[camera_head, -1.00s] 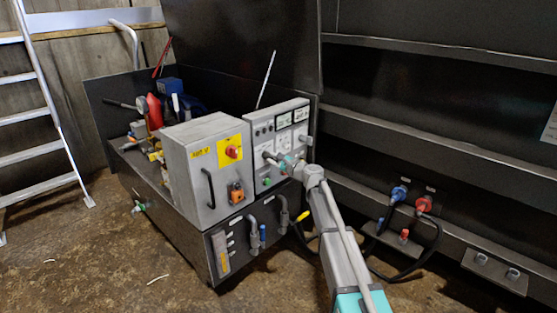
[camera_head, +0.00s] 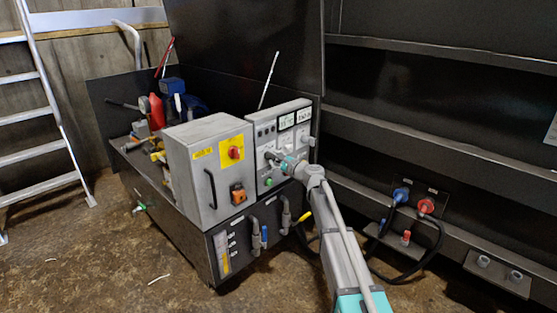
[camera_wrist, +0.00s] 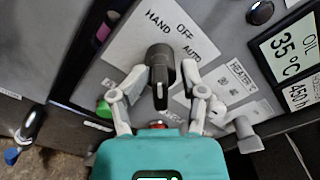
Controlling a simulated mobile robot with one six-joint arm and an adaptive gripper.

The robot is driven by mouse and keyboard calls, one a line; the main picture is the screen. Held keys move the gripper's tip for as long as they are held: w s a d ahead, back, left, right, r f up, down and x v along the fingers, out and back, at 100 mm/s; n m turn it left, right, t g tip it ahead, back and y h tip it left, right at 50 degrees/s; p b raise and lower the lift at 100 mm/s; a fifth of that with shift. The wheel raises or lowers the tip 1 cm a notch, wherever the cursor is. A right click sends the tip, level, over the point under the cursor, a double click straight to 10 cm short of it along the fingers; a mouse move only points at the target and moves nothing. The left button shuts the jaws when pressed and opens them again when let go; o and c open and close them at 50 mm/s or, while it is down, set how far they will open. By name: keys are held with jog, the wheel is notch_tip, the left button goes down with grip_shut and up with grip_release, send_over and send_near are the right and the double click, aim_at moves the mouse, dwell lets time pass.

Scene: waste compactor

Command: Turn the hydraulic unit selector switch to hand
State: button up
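The selector switch (camera_wrist: 160,66) is a black knob with a long handle on a light plate lettered HAND, OFF and AUTO. In the wrist view its handle runs nearly straight up and down the picture, below the lettering. My gripper (camera_wrist: 163,72) is open, with one grey finger on each side of the knob and small gaps visible between fingers and knob. I cannot tell exactly which label the knob points at. In the head view my gripper (camera_head: 275,158) is at the light grey control panel (camera_head: 300,112), and it largely hides the switch.
A green button (camera_wrist: 104,109) lies left of the fingers, and another grey knob (camera_wrist: 244,127) lies to the right. Displays (camera_wrist: 290,45) are at the upper right. In the head view a grey cabinet (camera_head: 190,150) with a red switch (camera_head: 235,153) stands left of the panel.

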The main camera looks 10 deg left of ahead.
jog(key=shift+s+d, duration=0.1)
jog(key=v, duration=1.1)
jog(key=shift+s+d, duration=0.3)
jog(key=s+d+f+n+g+h+p, duration=0.1)
jog(key=s+d+f+n+g+h, duration=0.25)
jog(key=s+f+n, duration=0.4)
jog(key=s+d+f+n+g+h+p, duration=0.1)
jog(key=s+d+f+n+g+h, duration=0.25)
jog(key=s, duration=0.75)
jog(key=s+d+f+n+g+h+p, duration=0.1)
jog(key=s+d+n+g+h, duration=0.2)
jog(key=s+d, duration=0.4)
jog(key=s+d+f+n+g+h+p, duration=0.1)
jog(key=s+d+f+n+h+p, duration=0.1)
jog(key=s+d+h, duration=0.35)
notch_tip(320, 180, up, 37)
jog(key=s+y+p, duration=0.1)
jog(key=s+p, duration=0.1)
jog(key=p, duration=3.5)
jog(key=shift+s+d, duration=0.15)
jog(key=shift+s, duration=0.1)
